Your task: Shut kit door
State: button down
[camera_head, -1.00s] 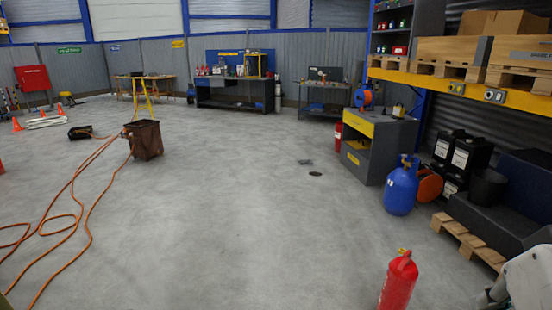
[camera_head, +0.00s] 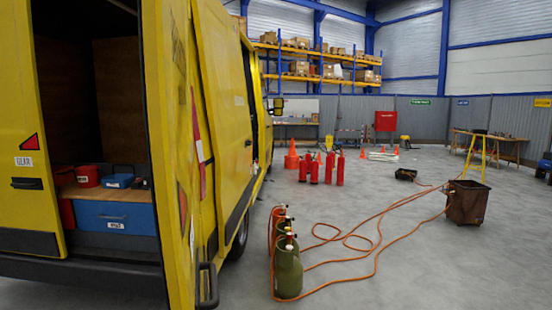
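A yellow van (camera_head: 225,120) stands open at the left of the head view. One yellow door panel (camera_head: 25,110), with a small label that seems to read GEAR and a dark latch, is at the left edge. Another yellow door (camera_head: 178,200) stands swung out, seen nearly edge-on, with a black handle (camera_head: 207,286) low on it. Between them the cargo space is open. I cannot tell which panel is the kit door. My gripper is not in view.
Inside the van are a blue box (camera_head: 112,217) and red cases (camera_head: 88,176). Green cylinders (camera_head: 288,268) with orange hoses (camera_head: 385,245) stand right of the van. Red extinguishers (camera_head: 340,170) and a brown bin (camera_head: 468,203) are farther off. Floor at lower right is clear.

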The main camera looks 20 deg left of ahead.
aim_at(163, 26)
jog(key=i+l+u, duration=0.15)
jog(key=l+u, duration=0.25)
jog(key=i+l+u, duration=0.1)
jog(key=l+u, duration=1.45)
jog(key=l, duration=0.25)
jog(key=i+j+u, duration=0.2)
jog(key=i+l, duration=0.1)
